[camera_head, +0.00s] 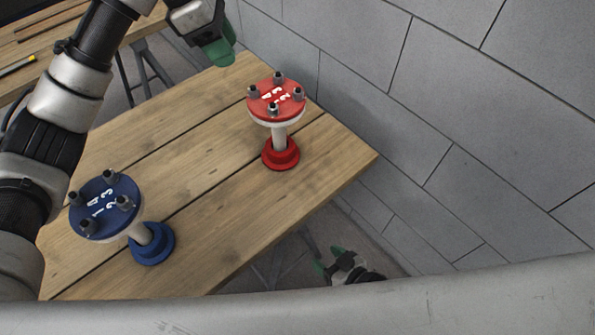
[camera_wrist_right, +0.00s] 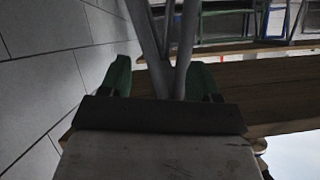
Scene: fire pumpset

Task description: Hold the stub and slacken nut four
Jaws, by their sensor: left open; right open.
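A blue stub (camera_head: 152,243) stands on the wooden table at the left, its round blue flange (camera_head: 105,205) carrying several dark nuts and white numbers. A red stub (camera_head: 281,152) stands nearer the wall, with a red flange (camera_head: 276,98) carrying nuts and white numbers. I cannot tell clearly which nut is number four on either. My left gripper (camera_head: 218,50), green-tipped, is open beyond the table's far edge, up and left of the red stub, touching neither. My right gripper (camera_head: 329,260) is open and empty, off the table's near right edge; its green fingers show in the right wrist view (camera_wrist_right: 160,80).
The table (camera_head: 205,120) is bare around both stubs. A grey block wall (camera_head: 440,100) runs along its right side. A second wooden bench (camera_head: 40,40) is at the upper left. Grey legs (camera_wrist_right: 184,45) show beyond my fingers in the right wrist view.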

